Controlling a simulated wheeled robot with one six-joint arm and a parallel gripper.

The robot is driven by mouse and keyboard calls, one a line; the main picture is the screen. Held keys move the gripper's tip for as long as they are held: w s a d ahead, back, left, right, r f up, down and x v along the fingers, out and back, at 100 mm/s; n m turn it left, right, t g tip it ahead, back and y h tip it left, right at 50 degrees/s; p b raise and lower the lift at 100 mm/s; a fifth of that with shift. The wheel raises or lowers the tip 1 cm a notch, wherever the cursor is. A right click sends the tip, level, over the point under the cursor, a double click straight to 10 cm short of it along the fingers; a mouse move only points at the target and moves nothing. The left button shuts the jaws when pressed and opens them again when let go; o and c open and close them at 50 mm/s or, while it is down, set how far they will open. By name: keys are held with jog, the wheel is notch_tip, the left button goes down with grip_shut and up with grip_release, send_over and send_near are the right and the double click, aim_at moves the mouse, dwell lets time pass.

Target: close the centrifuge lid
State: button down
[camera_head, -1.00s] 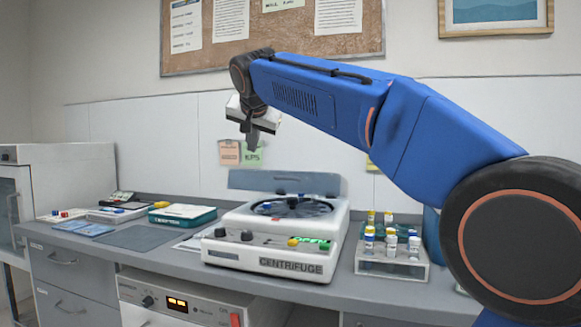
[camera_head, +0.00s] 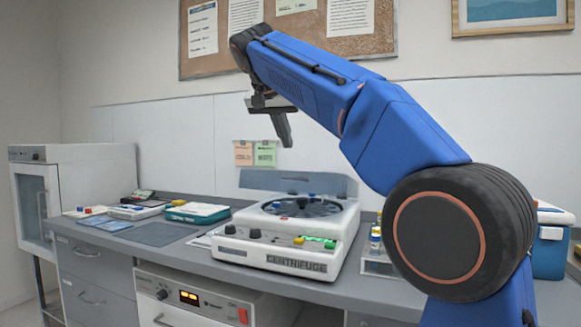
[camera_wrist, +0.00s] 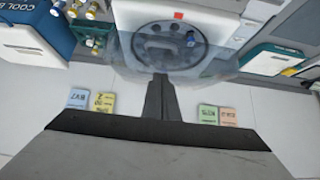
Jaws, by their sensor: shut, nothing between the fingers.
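The white centrifuge (camera_head: 290,240) stands on the grey counter with its round rotor (camera_head: 302,207) uncovered. Its blue-grey see-through lid (camera_head: 298,183) stands raised along the back edge. My gripper (camera_head: 286,142) is shut and empty, pointing down, above the raised lid and apart from it in the head view. In the wrist view, my gripper's closed fingertips (camera_wrist: 160,78) show in front of the lid's clear edge (camera_wrist: 218,70), with the centrifuge rotor (camera_wrist: 170,45) beyond. I cannot tell the exact gap between fingertips and lid.
A tube rack (camera_head: 380,266) is right of the centrifuge, partly hidden by my arm. A blue cooler box (camera_head: 550,245) stands farther right. A teal-and-white box (camera_head: 197,212) and a dark mat (camera_head: 158,234) lie to the left. Sticky notes (camera_head: 265,153) are on the wall behind.

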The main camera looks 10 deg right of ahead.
notch_tip(320, 180, down, 8)
jog(key=w+d, duration=0.1)
jog(key=w, duration=0.1)
jog(key=shift+w+d, duration=0.35)
jog(key=shift+d, duration=0.05)
notch_tip(320, 180, down, 11)
jog(key=s+a+t, duration=0.1)
jog(key=s, duration=0.1)
jog(key=shift+s+a+r+h, duration=0.2)
jog(key=shift+s+a+h, duration=0.1)
jog(key=shift+a+h, duration=0.1)
dwell(0.4)
